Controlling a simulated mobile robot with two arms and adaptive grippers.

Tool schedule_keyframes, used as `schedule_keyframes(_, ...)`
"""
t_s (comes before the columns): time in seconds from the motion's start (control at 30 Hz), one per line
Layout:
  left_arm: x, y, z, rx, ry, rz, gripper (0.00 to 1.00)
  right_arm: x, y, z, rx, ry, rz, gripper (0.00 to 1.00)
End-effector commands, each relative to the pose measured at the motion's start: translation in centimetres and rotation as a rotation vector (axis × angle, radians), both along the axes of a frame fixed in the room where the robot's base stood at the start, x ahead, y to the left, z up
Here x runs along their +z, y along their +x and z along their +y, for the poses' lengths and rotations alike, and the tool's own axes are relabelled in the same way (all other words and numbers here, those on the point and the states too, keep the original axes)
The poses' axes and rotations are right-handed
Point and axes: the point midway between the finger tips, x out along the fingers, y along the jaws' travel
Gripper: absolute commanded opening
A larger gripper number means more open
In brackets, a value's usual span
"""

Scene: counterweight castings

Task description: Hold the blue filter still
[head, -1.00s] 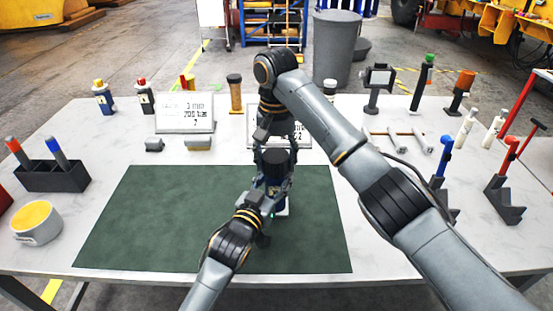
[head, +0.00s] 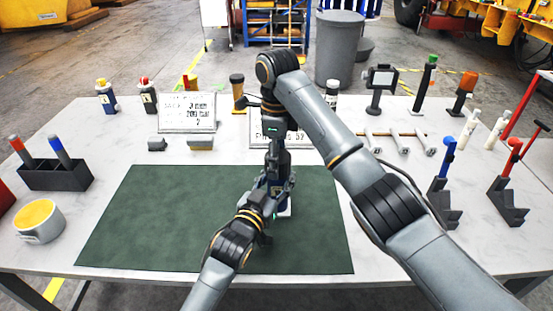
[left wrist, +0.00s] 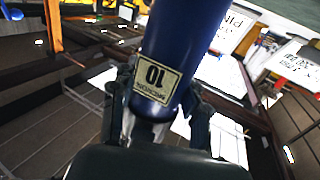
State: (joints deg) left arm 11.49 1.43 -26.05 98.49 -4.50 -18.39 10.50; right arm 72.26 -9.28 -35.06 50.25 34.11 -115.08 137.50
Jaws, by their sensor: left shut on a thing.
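The blue filter (left wrist: 186,40) is a dark blue cylinder with a cream label reading 10, upside down in the left wrist view. In the head view only a little of the filter (head: 279,207) shows between the grippers, over the green mat (head: 190,220). My left gripper (left wrist: 155,112) is shut on it, one finger on each side; in the head view that gripper (head: 273,195) reaches in from the front. My right gripper (head: 278,172) points straight down from above, over the filter's upper end. Its fingers are seen edge-on and overlap the filter, so its opening is unclear.
A black holder (head: 55,176) with two markers and a tin of yellow stuff (head: 38,221) stand at left. Tools on stands (head: 443,185) are at right. Most of the mat is bare.

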Motion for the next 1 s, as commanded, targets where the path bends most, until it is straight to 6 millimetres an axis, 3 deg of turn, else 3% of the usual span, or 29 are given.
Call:
schedule_keyframes(0.03,-0.1,0.0,0.0,0.0,0.001,0.003,0.0,0.1,0.0,0.0,0.0,0.0,-0.001,0.78)
schedule_keyframes(0.07,-0.1,0.0,0.0,0.0,0.001,0.003,0.0,0.1,0.0,0.0,0.0,0.0,-0.001,0.84)
schedule_keyframes(0.4,-0.1,0.0,0.0,0.0,0.001,0.004,0.0,0.0,0.0,0.0,0.003,0.0,0.002,0.84)
schedule_keyframes(0.53,-0.1,0.0,0.0,0.0,0.001,0.004,0.0,0.9,0.0,0.0,0.005,-0.001,-0.001,0.84)
schedule_keyframes(1.0,-0.2,0.0,0.0,0.0,0.001,0.004,0.0,9.9,0.1,-0.1,0.0,-0.002,-0.002,0.84)
